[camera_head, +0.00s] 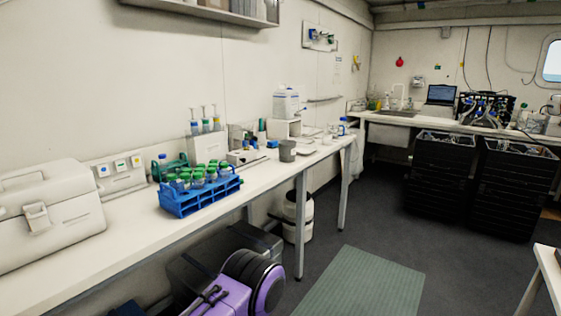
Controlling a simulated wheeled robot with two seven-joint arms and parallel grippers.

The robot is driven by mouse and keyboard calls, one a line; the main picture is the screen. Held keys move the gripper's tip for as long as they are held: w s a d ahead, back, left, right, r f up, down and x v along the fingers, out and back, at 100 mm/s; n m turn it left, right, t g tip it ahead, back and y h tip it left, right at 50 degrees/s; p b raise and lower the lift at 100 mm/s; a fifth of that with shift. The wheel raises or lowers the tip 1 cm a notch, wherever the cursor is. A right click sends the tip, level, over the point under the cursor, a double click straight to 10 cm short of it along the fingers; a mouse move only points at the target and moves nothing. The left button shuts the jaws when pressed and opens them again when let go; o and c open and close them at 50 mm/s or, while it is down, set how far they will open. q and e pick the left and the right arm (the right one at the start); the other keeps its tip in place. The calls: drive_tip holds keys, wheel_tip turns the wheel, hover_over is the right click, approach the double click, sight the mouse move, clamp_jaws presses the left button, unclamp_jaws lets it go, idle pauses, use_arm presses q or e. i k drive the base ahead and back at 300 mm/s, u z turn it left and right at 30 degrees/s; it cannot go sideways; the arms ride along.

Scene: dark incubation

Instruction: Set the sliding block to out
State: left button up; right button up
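I cannot pick out with certainty which thing is the sliding block. A panel with several coloured square buttons (119,170) leans at the wall behind the bench. Neither my left nor my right gripper is in view.
A white case (45,215) and a blue rack (190,203) of green-capped tubes stand on the bench. A purple and black object (235,292) is low beside it. Black crate stacks (437,180) stand at the back right.

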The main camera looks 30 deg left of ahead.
sight(240, 157)
drive_tip(key=i, duration=2.95)
drive_tip(key=u, duration=1.8)
